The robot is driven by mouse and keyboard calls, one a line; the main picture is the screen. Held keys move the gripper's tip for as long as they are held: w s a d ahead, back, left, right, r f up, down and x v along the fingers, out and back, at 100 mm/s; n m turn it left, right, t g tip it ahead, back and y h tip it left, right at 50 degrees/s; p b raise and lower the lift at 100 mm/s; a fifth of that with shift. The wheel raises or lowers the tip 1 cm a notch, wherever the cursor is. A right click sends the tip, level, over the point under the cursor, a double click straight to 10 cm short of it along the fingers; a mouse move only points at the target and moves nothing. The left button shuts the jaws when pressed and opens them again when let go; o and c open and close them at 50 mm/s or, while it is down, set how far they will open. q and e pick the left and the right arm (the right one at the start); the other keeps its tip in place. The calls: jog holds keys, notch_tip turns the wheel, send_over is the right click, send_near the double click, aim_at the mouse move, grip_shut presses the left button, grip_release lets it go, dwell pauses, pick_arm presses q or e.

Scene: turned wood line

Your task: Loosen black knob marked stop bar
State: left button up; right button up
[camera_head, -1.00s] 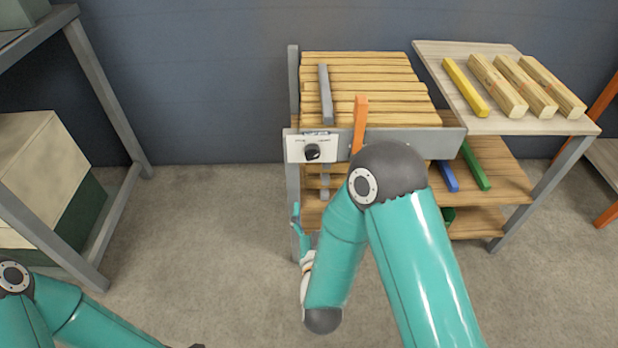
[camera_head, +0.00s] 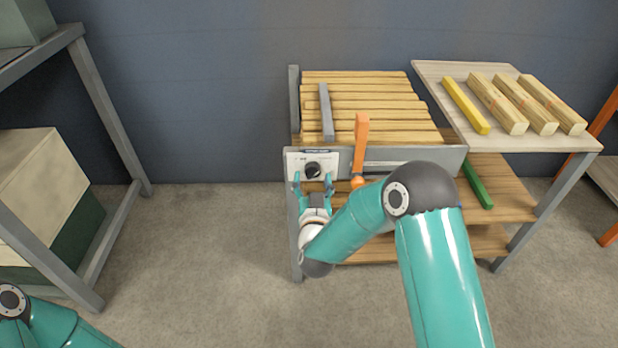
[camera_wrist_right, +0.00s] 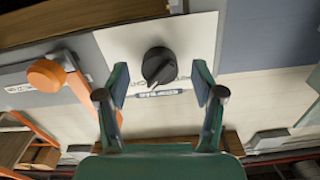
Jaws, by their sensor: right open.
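The black knob (camera_head: 313,170) sits on a white label plate at the left end of the grey front rail. It also shows in the right wrist view (camera_wrist_right: 159,66), with a ridge across its face; the print on the plate is too small to read. My right gripper (camera_head: 314,180) is open just in front of the plate.
An orange lever (camera_head: 360,145) stands right of the knob, close to my right arm. Wooden slats (camera_head: 370,105) and a grey bar (camera_head: 326,112) lie behind the rail. A side table (camera_head: 440,85) holds a yellow bar and several wood blanks.

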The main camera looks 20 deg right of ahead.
jog(key=shift+x, duration=0.9)
jog(key=shift+c, duration=0.2)
